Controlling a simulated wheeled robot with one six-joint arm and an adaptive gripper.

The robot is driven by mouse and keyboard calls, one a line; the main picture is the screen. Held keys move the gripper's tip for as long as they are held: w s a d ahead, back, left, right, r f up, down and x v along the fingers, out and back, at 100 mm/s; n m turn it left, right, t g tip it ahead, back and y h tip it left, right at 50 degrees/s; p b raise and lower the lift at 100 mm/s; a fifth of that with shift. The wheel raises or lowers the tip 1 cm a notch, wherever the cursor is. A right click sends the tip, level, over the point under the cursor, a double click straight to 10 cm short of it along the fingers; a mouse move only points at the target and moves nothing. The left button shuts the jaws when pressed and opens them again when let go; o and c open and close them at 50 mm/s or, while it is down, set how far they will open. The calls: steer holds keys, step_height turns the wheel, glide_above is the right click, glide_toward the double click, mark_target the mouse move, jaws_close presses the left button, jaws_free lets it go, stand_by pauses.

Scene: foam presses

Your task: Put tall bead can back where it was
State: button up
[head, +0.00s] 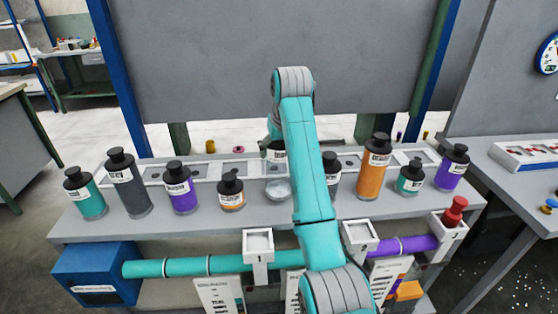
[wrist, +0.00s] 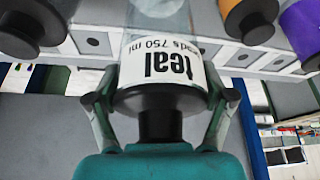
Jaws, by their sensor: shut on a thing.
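The tall bead can (wrist: 162,60) is clear, with a white label reading "teal", "750 ml" and a black neck and cap. My gripper (wrist: 160,98) is shut on it around its shoulder, one finger on each side, in the wrist view. In the head view the can's clear lower part (head: 278,188) shows just left of my arm, over the bench among the other bottles. My arm hides part of it, and I cannot tell whether its base touches the bench.
On the grey bench (head: 225,222) stand a dark grey bottle (head: 128,190), a small orange bottle (head: 231,192) close left of the can, a tall orange bottle (head: 373,178) and several others. Behind them runs a pale strip with square recesses. Teal and purple pipes (head: 165,268) run along the front.

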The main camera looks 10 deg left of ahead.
steer(key=shift+f, duration=1.65)
steer(key=o, duration=1.7)
steer(key=shift+f, duration=0.1)
